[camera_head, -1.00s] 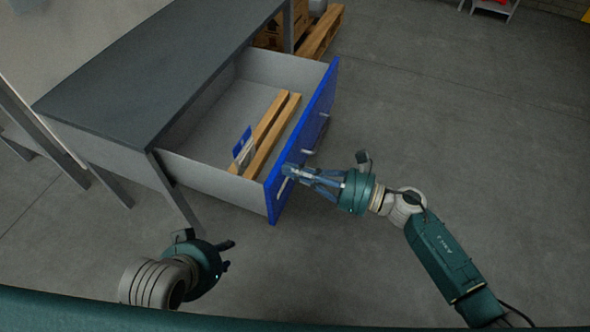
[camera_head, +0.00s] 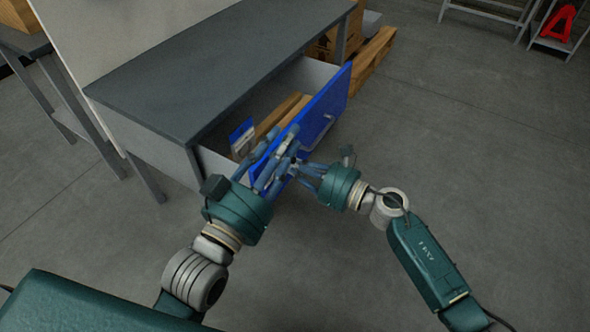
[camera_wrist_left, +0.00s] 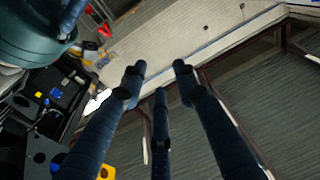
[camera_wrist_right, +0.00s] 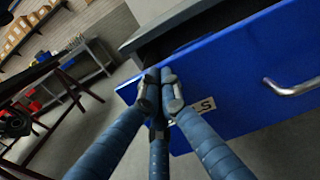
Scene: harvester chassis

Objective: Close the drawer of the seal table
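The seal table (camera_head: 215,70) has a dark grey top, and its drawer with a blue front (camera_head: 328,105) stands partly open. The blue front fills much of the right wrist view (camera_wrist_right: 240,75), with a metal handle (camera_wrist_right: 293,89) and a partly hidden label (camera_wrist_right: 204,106). My right gripper (camera_head: 293,170) has its fingertips together, right by the front near the label; contact cannot be told for sure. My left gripper (camera_head: 277,142) has its fingers spread and empty, overlapping the near end of the drawer front in the head view.
Wooden bars (camera_head: 283,112) and a blue-and-white item (camera_head: 242,138) lie in the drawer. A metal rack with a red object (camera_head: 558,22) is at the top right. The floor to the right is clear.

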